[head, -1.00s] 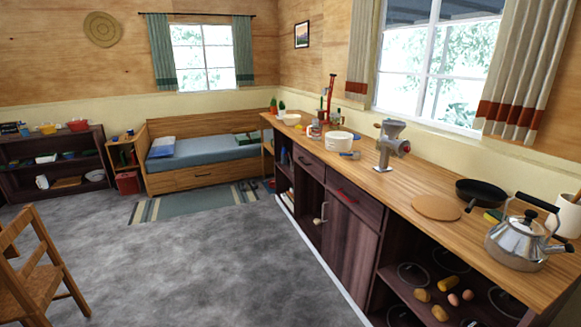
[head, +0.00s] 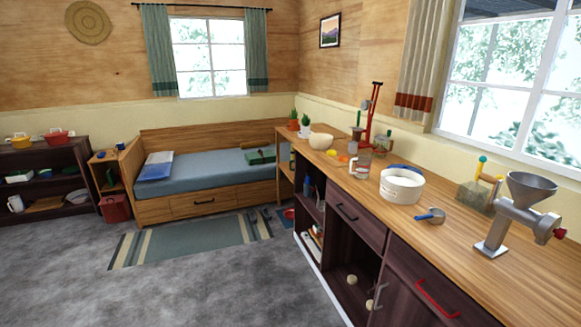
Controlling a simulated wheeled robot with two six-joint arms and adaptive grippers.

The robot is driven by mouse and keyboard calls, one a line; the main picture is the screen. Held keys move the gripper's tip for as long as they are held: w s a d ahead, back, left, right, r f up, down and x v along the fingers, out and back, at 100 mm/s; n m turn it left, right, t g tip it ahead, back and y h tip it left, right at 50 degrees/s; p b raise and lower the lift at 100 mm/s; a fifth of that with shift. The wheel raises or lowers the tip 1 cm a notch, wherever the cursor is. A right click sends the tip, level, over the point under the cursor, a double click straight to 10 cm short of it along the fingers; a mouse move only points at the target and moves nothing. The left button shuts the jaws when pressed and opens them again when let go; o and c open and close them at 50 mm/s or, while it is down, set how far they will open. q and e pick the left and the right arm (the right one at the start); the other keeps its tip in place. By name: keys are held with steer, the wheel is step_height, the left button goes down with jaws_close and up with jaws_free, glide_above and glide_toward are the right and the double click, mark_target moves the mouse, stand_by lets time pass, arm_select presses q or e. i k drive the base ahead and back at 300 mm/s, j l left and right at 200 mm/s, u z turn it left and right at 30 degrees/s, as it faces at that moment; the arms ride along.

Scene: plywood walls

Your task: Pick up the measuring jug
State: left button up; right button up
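A small clear jug with reddish markings (head: 361,166), which looks like the measuring jug, stands upright on the wooden counter (head: 445,255) along the right wall. It stands just left of and behind a white round pot (head: 402,187), and I cannot tell whether the two touch. The jug's fine detail is too small to make out. Neither of my grippers is in view.
A blue-handled scoop (head: 430,215) and a metal grinder (head: 515,215) stand nearer on the counter. A cream bowl (head: 321,141), small yellow and orange items and a tall red device (head: 371,118) are near the jug. The grey floor (head: 210,290) left of the counter is clear.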

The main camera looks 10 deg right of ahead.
mark_target(362, 160)
steer(key=i+l+z, duration=0.15)
steer(key=i+z, duration=0.25)
steer(key=i+l+z, duration=0.1)
steer(key=i+z, duration=0.5)
steer(key=z, duration=0.25)
steer(key=i+j+z, duration=0.2)
steer(key=i+z, duration=0.2)
steer(key=k, duration=0.05)
